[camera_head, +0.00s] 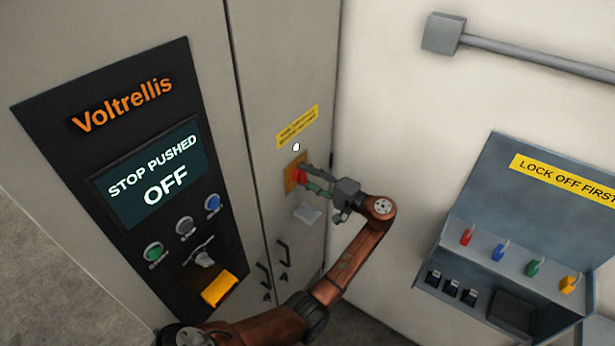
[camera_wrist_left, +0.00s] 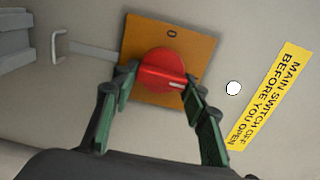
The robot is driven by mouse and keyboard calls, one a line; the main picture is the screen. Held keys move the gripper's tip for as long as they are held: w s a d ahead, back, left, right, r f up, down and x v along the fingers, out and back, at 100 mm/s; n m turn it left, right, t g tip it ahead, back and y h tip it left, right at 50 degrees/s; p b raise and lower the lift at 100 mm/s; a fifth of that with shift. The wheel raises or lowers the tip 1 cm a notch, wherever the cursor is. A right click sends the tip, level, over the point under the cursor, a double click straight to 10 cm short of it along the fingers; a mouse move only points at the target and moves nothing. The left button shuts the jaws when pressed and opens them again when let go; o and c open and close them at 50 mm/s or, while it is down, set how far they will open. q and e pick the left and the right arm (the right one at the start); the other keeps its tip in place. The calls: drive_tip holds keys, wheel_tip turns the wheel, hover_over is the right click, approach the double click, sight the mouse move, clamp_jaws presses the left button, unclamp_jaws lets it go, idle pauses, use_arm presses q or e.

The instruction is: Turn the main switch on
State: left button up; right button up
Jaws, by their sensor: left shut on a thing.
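The main switch is a red rotary knob (camera_head: 299,175) on an orange plate (camera_head: 289,184) on the grey cabinet door. In the left wrist view the knob (camera_wrist_left: 160,64) has a pale mark near its right end, and a "0" shows on the plate (camera_wrist_left: 192,42) above it. My left gripper (camera_head: 309,179) is shut on the knob, with one green-padded finger at each end of its grip bar, as the left wrist view (camera_wrist_left: 160,87) shows. The panel screen (camera_head: 153,173) reads "STOP PUSHED OFF". My right gripper is not in view.
A yellow label (camera_wrist_left: 276,96) and a small white round spot (camera_wrist_left: 233,88) are beside the plate. A lock-off station (camera_head: 490,200) with several coloured padlocks hangs on the right wall.

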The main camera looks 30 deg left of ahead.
use_arm(q)
drive_tip(key=o, duration=0.9)
drive_tip(key=shift+o, duration=1.3)
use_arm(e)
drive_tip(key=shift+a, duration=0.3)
use_arm(q)
drive_tip(key=d, duration=1.2)
drive_tip(key=shift+s, duration=0.45)
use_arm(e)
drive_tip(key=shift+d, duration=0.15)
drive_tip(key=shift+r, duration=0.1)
